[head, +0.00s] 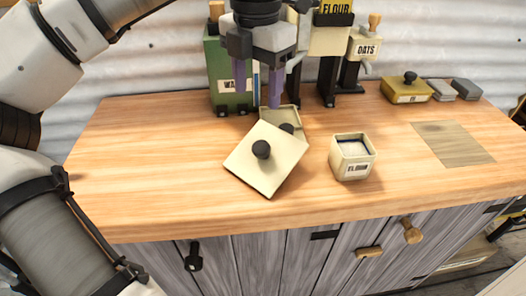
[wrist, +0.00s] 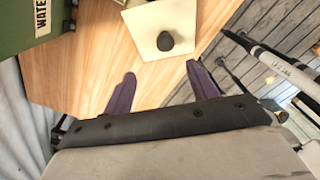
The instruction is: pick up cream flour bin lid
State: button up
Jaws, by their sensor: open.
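The cream lid (head: 268,175) is a square plate with a round black knob, near the middle of the counter. It looks tilted, its far edge overlapping another cream piece; I cannot tell what it rests on. It also shows at the top of the wrist view (wrist: 150,22). The small cream flour bin (head: 338,165) stands open and upright to its right, with a label on its front. My gripper (head: 257,97), with purple fingers, is open and empty, above and behind the lid in the head view. In the wrist view, its fingertips (wrist: 160,72) are apart from the lid.
A cream piece with a dark knob (head: 292,113) lies behind the lid. A green water container (head: 216,75) and flour and oats dispensers (head: 367,45) stand at the back. A yellow box (head: 405,91) and a flat board (head: 455,143) are at right. The counter's left is clear.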

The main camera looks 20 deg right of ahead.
send_over(263, 142)
jog(key=f, duration=0.7)
jog(key=shift+w+a, duration=0.15)
jog(key=shift+a, duration=0.25)
jog(key=shift+s+d+f+p, duration=0.15)
jog(key=shift+f+p, duration=0.1)
jog(key=shift+f, duration=0.65)
jog(key=shift+d+f+p, duration=0.1)
jog(key=shift+f+p, duration=0.15)
jog(key=shift+f, duration=0.7)
jog(key=shift+s+d+f+p, duration=0.15)
jog(key=shift+f+p, duration=0.1)
jog(key=shift+f, duration=0.65)
jog(key=c, duration=1.2)
jog(key=shift+w+r, duration=0.1)
jog(key=shift+r, duration=0.05)
